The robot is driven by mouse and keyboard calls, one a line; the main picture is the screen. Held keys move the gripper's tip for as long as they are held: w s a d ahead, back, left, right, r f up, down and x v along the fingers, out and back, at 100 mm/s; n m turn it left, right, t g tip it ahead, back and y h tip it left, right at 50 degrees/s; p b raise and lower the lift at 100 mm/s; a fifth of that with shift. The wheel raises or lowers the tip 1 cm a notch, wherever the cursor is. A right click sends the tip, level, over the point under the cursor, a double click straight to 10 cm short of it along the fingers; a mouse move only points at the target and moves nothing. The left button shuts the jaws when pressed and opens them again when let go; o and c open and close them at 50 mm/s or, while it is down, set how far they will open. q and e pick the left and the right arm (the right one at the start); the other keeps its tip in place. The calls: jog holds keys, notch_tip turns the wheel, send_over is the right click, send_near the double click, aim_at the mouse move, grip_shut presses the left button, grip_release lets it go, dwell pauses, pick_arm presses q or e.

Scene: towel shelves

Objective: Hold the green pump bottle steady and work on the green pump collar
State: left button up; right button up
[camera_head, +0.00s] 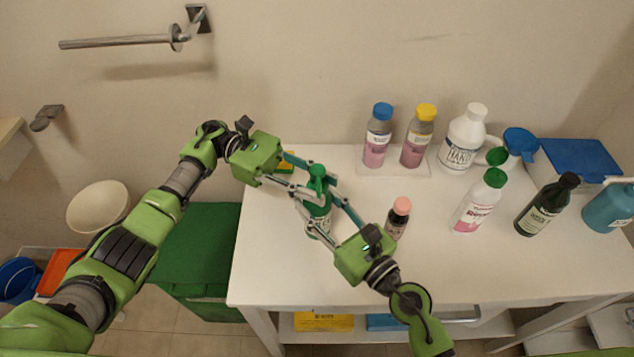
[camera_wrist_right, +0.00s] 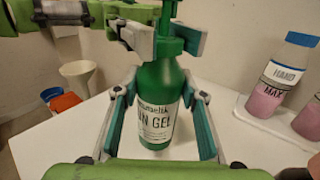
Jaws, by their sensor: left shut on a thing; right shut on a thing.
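The green pump bottle (camera_head: 320,214) stands upright on the white table. It also shows in the right wrist view (camera_wrist_right: 158,82) with a white label facing that camera. My right gripper (camera_head: 317,206) is shut around its body, one finger on each side. My left gripper (camera_head: 311,182) reaches in from the left, higher up, and is shut on the green pump collar (camera_wrist_right: 167,46). The green pump head (camera_head: 317,171) sticks up above its fingers. The fingers partly hide the collar, so I cannot tell how far it is screwed on.
A small dark bottle with a pink cap (camera_head: 398,217) stands close to the right gripper. Two pink-filled bottles (camera_head: 376,150) stand on a tray behind. Several other bottles and a blue funnel (camera_head: 521,142) are at the right. A green bin (camera_head: 205,262) is left of the table (camera_head: 290,285).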

pick_arm(q)
jog(key=shift+f+m+g+y, duration=0.1)
jog(key=shift+m+g+y, duration=0.45)
jog(key=shift+g, duration=0.25)
jog(key=shift+m, duration=0.25)
jog(key=o, duration=1.1)
jog(key=shift+n+t, duration=0.3)
jog(key=shift+n, duration=0.1)
